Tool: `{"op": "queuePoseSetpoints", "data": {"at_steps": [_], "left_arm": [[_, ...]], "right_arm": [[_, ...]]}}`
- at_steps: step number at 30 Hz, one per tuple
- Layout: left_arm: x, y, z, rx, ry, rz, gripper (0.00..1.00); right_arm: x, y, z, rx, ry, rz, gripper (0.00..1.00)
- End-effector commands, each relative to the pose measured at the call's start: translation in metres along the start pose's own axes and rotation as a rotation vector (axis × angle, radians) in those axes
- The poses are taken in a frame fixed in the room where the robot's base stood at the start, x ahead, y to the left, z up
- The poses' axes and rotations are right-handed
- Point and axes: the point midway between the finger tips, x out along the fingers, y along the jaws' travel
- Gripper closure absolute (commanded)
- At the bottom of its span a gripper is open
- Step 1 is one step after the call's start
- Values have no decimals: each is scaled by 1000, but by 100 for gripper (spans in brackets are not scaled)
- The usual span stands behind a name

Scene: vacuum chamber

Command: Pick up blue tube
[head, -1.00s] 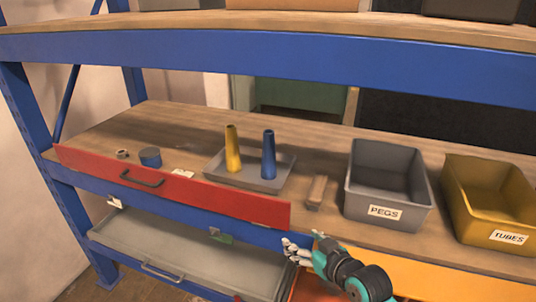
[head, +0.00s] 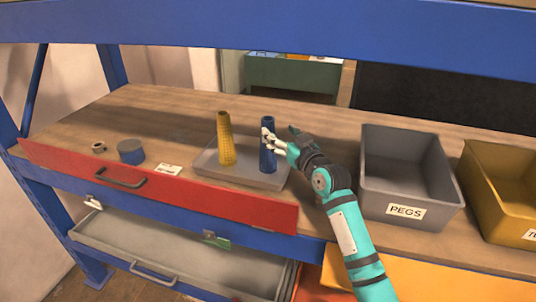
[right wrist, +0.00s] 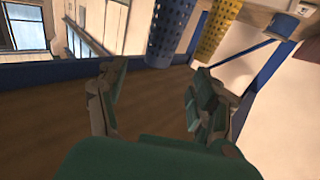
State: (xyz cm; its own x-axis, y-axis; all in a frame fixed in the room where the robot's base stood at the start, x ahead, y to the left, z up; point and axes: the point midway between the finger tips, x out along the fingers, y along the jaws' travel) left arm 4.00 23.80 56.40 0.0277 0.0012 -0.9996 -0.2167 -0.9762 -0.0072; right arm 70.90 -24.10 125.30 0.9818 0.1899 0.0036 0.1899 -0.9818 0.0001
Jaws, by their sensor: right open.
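The blue tube (head: 268,160) stands upright in a shallow grey tray (head: 240,181) on the wooden shelf, right of the yellow tube (head: 226,150). My right gripper (head: 268,138) is at the upper part of the blue tube and covers some of it. In the right wrist view, the blue tube (right wrist: 170,30) lies ahead of the open fingers (right wrist: 156,85), in line with the gap between them. The gripper is open and not closed on the tube. The yellow tube (right wrist: 218,30) is to its right there. My left gripper is not in view.
A grey bin marked PEGS (head: 405,211) and a yellow bin marked TUBES (head: 490,205) stand to the right. A red drawer front (head: 200,195) runs along the shelf edge. A blue beam (head: 300,30) crosses above. The shelf behind the tray is clear.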

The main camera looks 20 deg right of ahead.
Motion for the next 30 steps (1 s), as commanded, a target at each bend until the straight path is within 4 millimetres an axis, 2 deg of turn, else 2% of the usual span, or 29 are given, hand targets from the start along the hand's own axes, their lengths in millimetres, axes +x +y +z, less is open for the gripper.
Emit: {"op": "queuePoseSetpoints", "data": {"at_steps": [1, 3, 7, 10, 13, 18, 21, 27, 30], "left_arm": [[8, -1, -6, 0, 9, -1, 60], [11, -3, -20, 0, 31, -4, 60], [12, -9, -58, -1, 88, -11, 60], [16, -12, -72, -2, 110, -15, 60], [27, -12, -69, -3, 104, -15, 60], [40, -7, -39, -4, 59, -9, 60], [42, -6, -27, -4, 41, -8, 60], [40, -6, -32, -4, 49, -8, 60], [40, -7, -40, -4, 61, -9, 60]], "right_arm": [[9, 0, 3, 2, 1, 0, 32], [18, 0, 3, 0, 1, 0, 32], [25, 0, 1, -1, 0, 0, 32], [33, 0, 1, 1, 1, 0, 32], [48, 0, 2, 1, 2, -1, 32], [71, 0, 1, 1, 1, -1, 32], [76, 0, -1, 0, 0, 0, 32], [76, 0, -2, -1, 0, 0, 32], [76, 0, -2, -1, 0, 0, 44]]}}
